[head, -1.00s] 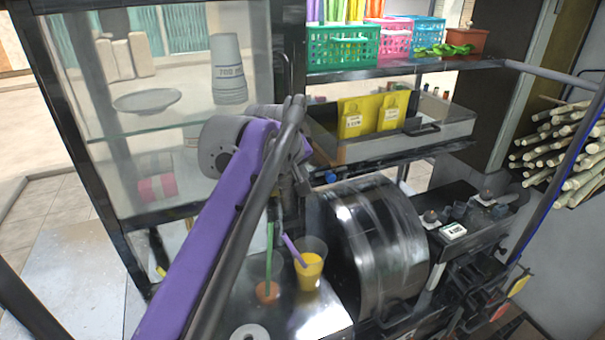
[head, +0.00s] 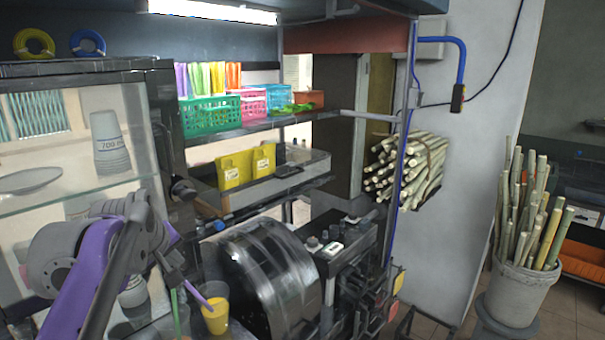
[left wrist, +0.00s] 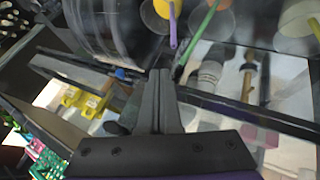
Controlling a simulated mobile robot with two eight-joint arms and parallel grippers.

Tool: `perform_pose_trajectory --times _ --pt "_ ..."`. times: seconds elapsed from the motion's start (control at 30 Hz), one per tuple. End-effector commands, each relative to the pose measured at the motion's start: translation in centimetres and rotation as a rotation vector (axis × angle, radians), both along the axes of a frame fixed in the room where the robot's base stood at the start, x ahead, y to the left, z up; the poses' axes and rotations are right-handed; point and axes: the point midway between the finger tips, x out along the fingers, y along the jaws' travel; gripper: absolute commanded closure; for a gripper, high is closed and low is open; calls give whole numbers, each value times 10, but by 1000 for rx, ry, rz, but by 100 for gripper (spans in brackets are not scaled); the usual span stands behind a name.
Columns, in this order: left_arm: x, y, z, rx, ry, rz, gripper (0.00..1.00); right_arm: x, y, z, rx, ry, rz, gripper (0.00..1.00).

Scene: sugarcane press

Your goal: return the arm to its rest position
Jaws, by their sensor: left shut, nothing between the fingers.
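My left arm comes in from the lower left of the head view, its purple link rising to a grey wrist. My left gripper (head: 174,270) points down beside the straws, partly hidden by the wrist. In the left wrist view its two dark fingers (left wrist: 160,82) are together, with nothing between them. A clear cup of yellow juice (head: 215,317) with a purple straw (head: 198,295) stands just right of the gripper, and a green straw (head: 176,312) stands below it. In the left wrist view the purple straw (left wrist: 173,25) and green straw (left wrist: 198,42) are close beyond the fingertips. My right gripper is not in view.
A glass cabinet (head: 150,130) with stacked cups stands behind the arm. The dark press drum (head: 270,275) is right of the juice cup. Shelves with a green basket (head: 212,117) and yellow packets (head: 235,170) are above. A bucket of cane (head: 515,295) stands far right.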

Motion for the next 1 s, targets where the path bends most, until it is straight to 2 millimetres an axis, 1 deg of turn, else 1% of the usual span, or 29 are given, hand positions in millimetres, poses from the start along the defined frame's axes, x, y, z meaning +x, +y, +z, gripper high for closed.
perform_pose_trajectory --times 0.03,0.1,0.17,0.27,0.37,0.4,0.47,0.5,0.6,0.7,0.8,0.83,0.9,1.0 --pt "0 0 0 0 0 0 100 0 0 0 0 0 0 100" --pt "-22 -13 -22 40 22 -67 100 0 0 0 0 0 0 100" --pt "-38 -21 -38 71 38 -117 100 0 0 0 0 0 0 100" --pt "-68 -35 -69 125 65 -207 100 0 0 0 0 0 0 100" --pt "-105 -50 -108 186 95 -311 100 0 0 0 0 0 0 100" --pt "-122 -55 -126 213 108 -356 100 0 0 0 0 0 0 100" --pt "-150 -64 -155 253 128 -429 100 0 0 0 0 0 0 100" --pt "-168 -69 -175 280 140 -475 100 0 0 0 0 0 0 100" --pt "-211 -78 -221 340 168 -584 100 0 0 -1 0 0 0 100" --pt "-241 -83 -254 384 187 -663 100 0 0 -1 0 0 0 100" --pt "-259 -86 -274 410 197 -710 100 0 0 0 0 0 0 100" --pt "-262 -86 -277 413 199 -717 100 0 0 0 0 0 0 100" --pt "-266 -86 -281 419 202 -727 100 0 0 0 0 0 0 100" --pt "-266 -86 -281 419 202 -727 100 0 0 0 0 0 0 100"
